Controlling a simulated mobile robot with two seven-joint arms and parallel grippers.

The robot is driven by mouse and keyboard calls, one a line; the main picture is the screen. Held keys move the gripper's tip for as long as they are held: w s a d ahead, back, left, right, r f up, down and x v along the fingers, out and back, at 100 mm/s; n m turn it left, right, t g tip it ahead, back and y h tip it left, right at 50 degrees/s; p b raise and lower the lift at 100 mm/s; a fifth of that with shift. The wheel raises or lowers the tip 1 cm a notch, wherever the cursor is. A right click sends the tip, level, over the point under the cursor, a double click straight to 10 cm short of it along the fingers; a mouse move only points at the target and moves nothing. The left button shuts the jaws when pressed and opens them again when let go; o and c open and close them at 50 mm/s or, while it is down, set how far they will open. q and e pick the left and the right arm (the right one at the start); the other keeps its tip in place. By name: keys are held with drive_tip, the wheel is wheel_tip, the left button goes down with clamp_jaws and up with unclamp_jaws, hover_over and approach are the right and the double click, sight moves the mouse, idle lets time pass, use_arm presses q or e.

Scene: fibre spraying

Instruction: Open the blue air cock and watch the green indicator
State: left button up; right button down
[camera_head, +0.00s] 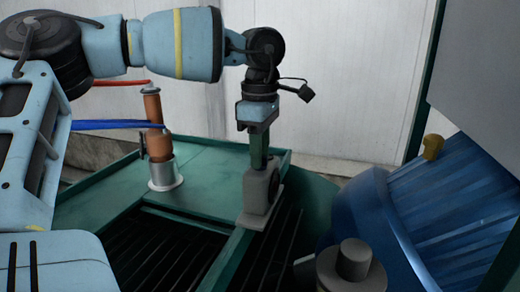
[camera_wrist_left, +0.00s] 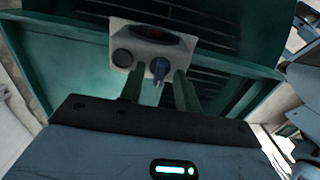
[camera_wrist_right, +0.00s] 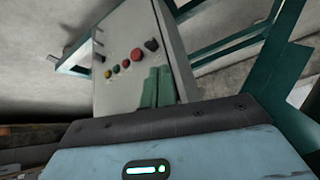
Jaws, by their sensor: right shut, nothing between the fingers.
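My left gripper (camera_head: 258,165) points down at a grey block (camera_head: 258,190) on the green frame. In the left wrist view its two green fingers (camera_wrist_left: 158,88) are apart. The blue air cock (camera_wrist_left: 159,68) shows between the fingertips, on the pale face of the block. I cannot tell whether the fingers touch it. My right gripper (camera_wrist_right: 157,86) is shut and empty, in front of a grey control cabinet (camera_wrist_right: 125,30) in the right wrist view. A small greenish round (camera_wrist_right: 116,68) sits among the cabinet's buttons; whether it is lit is unclear.
A brown cylinder (camera_head: 152,108) with red and blue hoses stands in a metal cup (camera_head: 165,175) on the green table (camera_head: 100,190). A blue ribbed machine part (camera_head: 450,200) fills the right. Dark slats (camera_head: 150,250) lie in front. A pale wall stands behind.

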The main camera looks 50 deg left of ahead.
use_arm(q)
clamp_jaws()
drive_tip(key=shift+m, duration=0.4)
drive_tip(key=m, duration=0.3)
drive_tip(key=shift+m, duration=0.4)
drive_tip(key=m, duration=0.4)
drive_tip(key=shift+m, duration=0.3)
drive_tip(key=m, duration=0.8)
drive_tip(key=shift+m, duration=0.3)
